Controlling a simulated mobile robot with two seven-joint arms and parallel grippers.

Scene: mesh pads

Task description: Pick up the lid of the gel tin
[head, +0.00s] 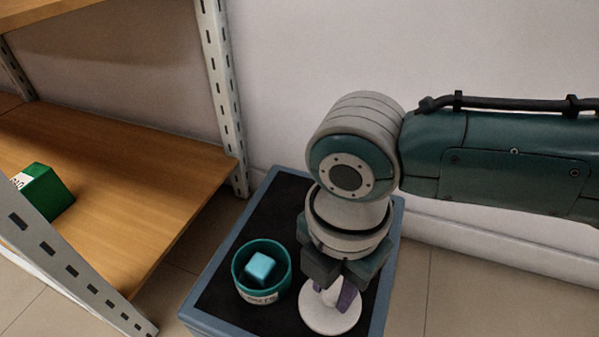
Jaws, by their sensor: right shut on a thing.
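The gel tin (243,289) is a round teal tub with a pale label on its front. It stands open on the black top of the stand, with a light blue block (261,268) inside. A white round lid (329,318) is just right of the tin, near the stand's front edge. My right gripper (333,291) points down over the lid and is shut on its raised middle; purple shows at the fingertips. I cannot tell whether the lid touches the black top. My left gripper is not in view.
The stand has a raised blue-grey rim (222,257). At left is a wooden shelf (150,185) with grey metal posts (222,95) and a green box (47,192) on it. Bare black top (273,215) is free behind the tin. A white wall is behind.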

